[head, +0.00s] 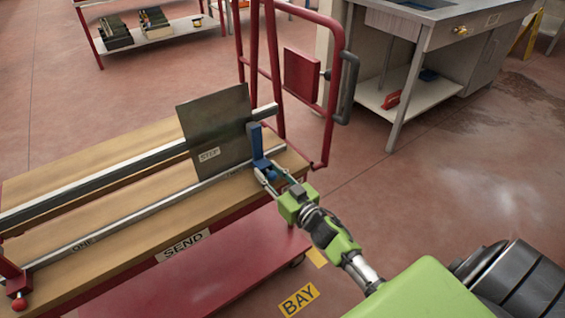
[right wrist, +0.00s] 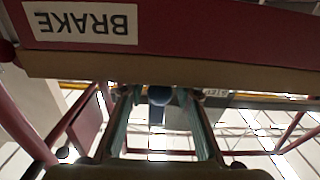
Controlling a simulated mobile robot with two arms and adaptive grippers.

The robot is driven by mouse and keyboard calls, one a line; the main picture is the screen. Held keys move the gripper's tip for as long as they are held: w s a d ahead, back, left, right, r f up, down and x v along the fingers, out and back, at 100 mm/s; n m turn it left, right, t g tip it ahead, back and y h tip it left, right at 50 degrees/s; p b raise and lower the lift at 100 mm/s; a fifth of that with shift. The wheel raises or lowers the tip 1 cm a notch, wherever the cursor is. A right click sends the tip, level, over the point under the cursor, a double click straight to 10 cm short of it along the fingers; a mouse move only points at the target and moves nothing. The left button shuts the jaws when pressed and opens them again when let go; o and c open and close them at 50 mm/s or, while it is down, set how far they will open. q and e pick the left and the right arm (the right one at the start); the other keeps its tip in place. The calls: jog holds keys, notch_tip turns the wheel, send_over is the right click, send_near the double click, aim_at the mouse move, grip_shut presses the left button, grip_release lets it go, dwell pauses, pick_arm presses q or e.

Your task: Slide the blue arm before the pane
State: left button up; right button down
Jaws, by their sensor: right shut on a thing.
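The dark pane (head: 213,125) stands upright on the wooden cart top, with a small label on its lower part. The blue arm (head: 256,147) stands upright on the front metal rail (head: 140,216), at the pane's right edge. My right gripper (head: 267,178) reaches in from the front right and is shut on the lower blue part of the arm. I cannot tell whether the blue arm touches the pane. My left gripper is not in view.
The cart front bears a SEND sign (head: 183,246). A red post with a red ball (head: 18,303) is at the rail's left end. The red cart handle (head: 337,90) rises at the right. A sink bench (head: 410,75) stands behind. The floor between is clear.

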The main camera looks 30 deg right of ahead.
aim_at(241, 191)
jog(key=a, duration=0.8)
jog(key=shift+s+a+p, duration=0.2)
jog(key=shift+s+p, duration=0.1)
jog(key=shift+p, duration=0.05)
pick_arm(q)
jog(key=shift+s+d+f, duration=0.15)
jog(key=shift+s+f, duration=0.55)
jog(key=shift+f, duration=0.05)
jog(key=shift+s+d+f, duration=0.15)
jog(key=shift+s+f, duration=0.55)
pick_arm(e)
jog(key=shift+a, duration=0.65)
jog(key=c, duration=1.8)
grip_release()
jog(key=shift+s, duration=0.1)
jog(key=s, duration=0.8)
jog(key=s+d, duration=0.1)
jog(key=s, duration=0.3)
